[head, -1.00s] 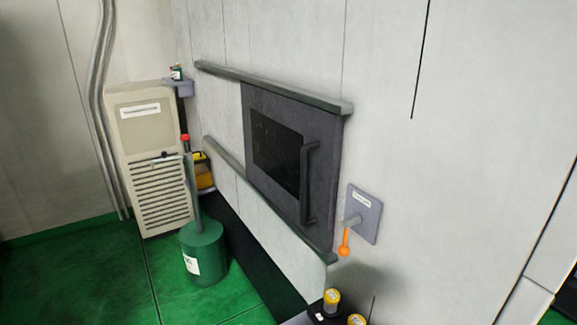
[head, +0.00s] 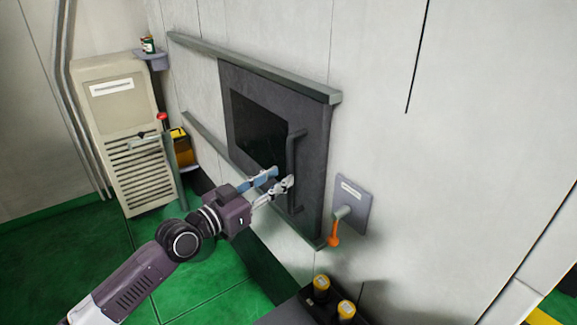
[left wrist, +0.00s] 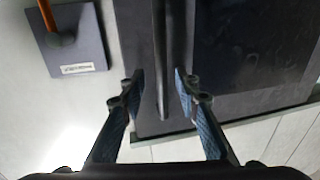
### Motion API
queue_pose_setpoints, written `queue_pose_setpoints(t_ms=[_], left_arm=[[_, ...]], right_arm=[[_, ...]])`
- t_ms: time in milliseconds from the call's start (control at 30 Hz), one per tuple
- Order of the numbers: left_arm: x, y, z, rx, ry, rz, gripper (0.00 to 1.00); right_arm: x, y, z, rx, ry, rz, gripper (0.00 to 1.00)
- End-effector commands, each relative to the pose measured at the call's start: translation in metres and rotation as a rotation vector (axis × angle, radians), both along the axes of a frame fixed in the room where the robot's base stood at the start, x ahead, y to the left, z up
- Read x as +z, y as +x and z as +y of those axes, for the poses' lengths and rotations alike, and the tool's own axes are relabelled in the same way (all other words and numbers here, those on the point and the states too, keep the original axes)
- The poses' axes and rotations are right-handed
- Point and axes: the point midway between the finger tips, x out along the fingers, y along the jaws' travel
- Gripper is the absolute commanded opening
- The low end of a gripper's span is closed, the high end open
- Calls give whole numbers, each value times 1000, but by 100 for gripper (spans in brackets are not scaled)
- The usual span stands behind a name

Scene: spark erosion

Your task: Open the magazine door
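The magazine door (head: 314,150) is a dark grey panel with a black window, set between two horizontal rails on the pale wall. It covers its place between the rails and looks closed. Its long vertical handle (head: 292,155) is near the right edge. My left gripper (head: 283,177) is at the lower part of the handle. In the left wrist view, the fingers of my left gripper (left wrist: 159,74) are spread, one on each side of the handle (left wrist: 161,50), with gaps showing. Contact cannot be told. My right gripper is not in view.
A grey plate with an orange lever (head: 334,234) is on the wall right of the door. The upper rail (head: 250,66) and lower rail stick out from the wall. Yellow-topped cylinders (head: 321,283) stand below. A beige vented cabinet (head: 128,140) is at left.

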Motion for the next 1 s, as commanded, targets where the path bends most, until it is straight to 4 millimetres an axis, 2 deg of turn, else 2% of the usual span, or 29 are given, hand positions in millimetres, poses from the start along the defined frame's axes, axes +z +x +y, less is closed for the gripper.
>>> queue_pose_setpoints(t_ms=[100,233,433,700,767,1000], left_arm=[[4,15,-13,1,-3,-2,30],[2,27,-23,2,-2,-1,30],[1,36,-32,2,-1,-1,30],[0,37,-33,2,1,-1,30],[0,37,-33,2,1,-1,25],[0,37,-33,3,1,-1,0]], right_arm=[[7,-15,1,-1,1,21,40],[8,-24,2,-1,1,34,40],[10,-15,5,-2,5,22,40],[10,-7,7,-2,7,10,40],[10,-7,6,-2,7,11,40],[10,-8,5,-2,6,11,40]])
